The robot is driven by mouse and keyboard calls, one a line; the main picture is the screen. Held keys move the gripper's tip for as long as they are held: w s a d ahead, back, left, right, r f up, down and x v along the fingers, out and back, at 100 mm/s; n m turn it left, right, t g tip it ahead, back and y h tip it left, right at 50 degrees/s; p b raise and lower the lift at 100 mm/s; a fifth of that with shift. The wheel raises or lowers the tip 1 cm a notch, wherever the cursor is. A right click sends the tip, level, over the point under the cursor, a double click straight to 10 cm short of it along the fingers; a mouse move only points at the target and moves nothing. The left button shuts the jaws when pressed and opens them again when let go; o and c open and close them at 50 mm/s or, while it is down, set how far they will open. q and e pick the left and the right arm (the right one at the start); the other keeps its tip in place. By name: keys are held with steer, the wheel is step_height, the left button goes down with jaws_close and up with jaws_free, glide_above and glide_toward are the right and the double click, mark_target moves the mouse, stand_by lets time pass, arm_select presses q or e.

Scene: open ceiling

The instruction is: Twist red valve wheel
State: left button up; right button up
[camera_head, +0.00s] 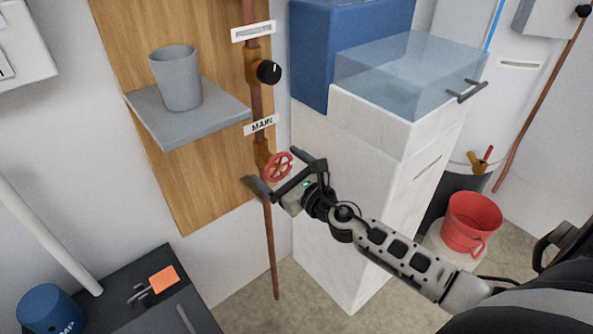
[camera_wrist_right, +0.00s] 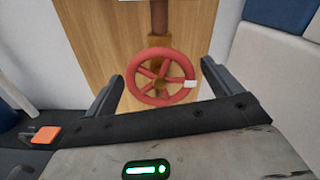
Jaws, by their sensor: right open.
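The red valve wheel (camera_head: 278,166) is mounted on a brown vertical pipe below the "MAIN" label, in front of the wooden board. In the right wrist view the spoked wheel (camera_wrist_right: 160,77) sits centred between my fingers, with a white mark on its right rim. My right gripper (camera_head: 285,172) is open, its two fingers to either side of the wheel. In the right wrist view my right gripper (camera_wrist_right: 160,92) shows a gap between each finger and the rim. I cannot tell from these views how deep the fingers reach. My left gripper is not in view.
A grey shelf (camera_head: 150,133) with a grey cup (camera_head: 176,78) juts out above left. A white cabinet (camera_head: 340,200) stands close on the right, with a clear box (camera_head: 410,70) on top. A red bucket (camera_head: 470,222) is at right. A dark bench (camera_head: 150,262) is lower left.

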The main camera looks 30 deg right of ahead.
arm_select(q)
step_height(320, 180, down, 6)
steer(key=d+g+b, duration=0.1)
steer(key=b, duration=0.3)
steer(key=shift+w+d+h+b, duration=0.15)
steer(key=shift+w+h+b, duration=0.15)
steer(key=shift+b, duration=0.05)
arm_select(e)
steer(key=s+d, duration=0.2)
steer(key=s, duration=1.3)
steer(key=shift+s, duration=0.25)
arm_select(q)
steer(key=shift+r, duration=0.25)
arm_select(e)
steer(key=shift+d, duration=0.1)
